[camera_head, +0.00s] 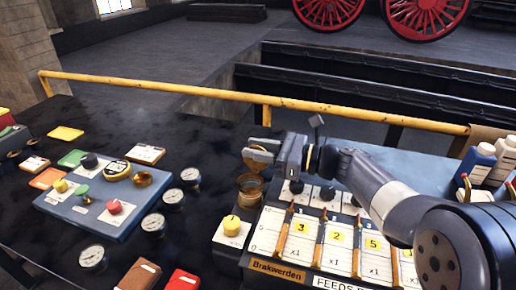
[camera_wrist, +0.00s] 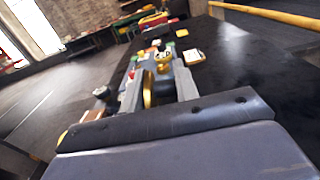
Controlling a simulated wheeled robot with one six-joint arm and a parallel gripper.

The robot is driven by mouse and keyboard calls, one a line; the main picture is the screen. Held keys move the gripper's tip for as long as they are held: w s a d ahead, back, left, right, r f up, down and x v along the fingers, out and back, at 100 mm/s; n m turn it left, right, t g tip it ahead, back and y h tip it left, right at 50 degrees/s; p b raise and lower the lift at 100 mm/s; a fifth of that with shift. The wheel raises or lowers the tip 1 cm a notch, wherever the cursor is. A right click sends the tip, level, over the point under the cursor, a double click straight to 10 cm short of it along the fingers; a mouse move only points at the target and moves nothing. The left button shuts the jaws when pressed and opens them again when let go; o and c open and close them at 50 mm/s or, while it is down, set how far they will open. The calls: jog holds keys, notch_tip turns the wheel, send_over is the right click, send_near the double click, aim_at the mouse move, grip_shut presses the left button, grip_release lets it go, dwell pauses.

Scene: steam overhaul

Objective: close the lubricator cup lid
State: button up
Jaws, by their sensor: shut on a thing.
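The lubricator cup (camera_head: 250,188) is a brass cup standing at the left end of the feed panel. Its round brass lid (camera_head: 254,163) is up above the cup mouth, partly hidden by my gripper (camera_head: 262,151). My gripper is shut on the lid, just above the cup. In the wrist view the lid (camera_wrist: 148,88) shows edge-on as a thin brass disc between the two grey fingers of my gripper (camera_wrist: 156,86). Whether the lid touches the cup rim cannot be told; a gap seems to show over the cup.
A feed panel (camera_head: 320,228) with several sliders lies right of the cup, under my arm. A yellow knob (camera_head: 231,224) sits in front. A blue board (camera_head: 78,212) and several gauges (camera_head: 153,224) lie left. A yellow rail (camera_head: 190,90) runs behind the table.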

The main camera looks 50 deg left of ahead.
aim_at(251, 164)
jog(key=shift+s+d+n+b, duration=0.15)
jog(key=shift+s+n+b, duration=0.1)
jog(key=shift+n+b, duration=0.5)
jog(key=shift+s+d+r+n+b, duration=0.15)
jog(key=shift+s+n+b, duration=0.15)
jog(key=shift+n+b, duration=0.4)
jog(key=shift+s+d+f+n+b, duration=0.15)
jog(key=shift+s+n+b, duration=0.1)
jog(key=shift+n+b, duration=0.35)
jog(key=n+b, duration=0.1)
jog(key=s+n+b, duration=0.1)
jog(key=b, duration=0.1)
jog(key=shift+d+n, duration=0.3)
jog(key=shift+n, duration=0.05)
jog(key=n+b, duration=0.1)
jog(key=s+n+b, duration=0.1)
jog(key=b, duration=0.1)
jog(key=n+b, duration=0.1)
jog(key=shift+s+d+f+n+b, duration=0.25)
jog(key=shift+s+d+n+b, duration=0.05)
jog(key=shift+d+n+b, duration=0.1)
jog(key=n+b, duration=0.2)
jog(key=b, duration=0.1)
jog(key=s+n+b, duration=0.1)
jog(key=shift+s+d+f+n, duration=0.1)
jog(key=shift+d+f+n, duration=0.2)
jog(key=shift+d+f, duration=0.1)
jog(key=shift+n+b, duration=0.4)
jog(key=shift+b, duration=0.15)
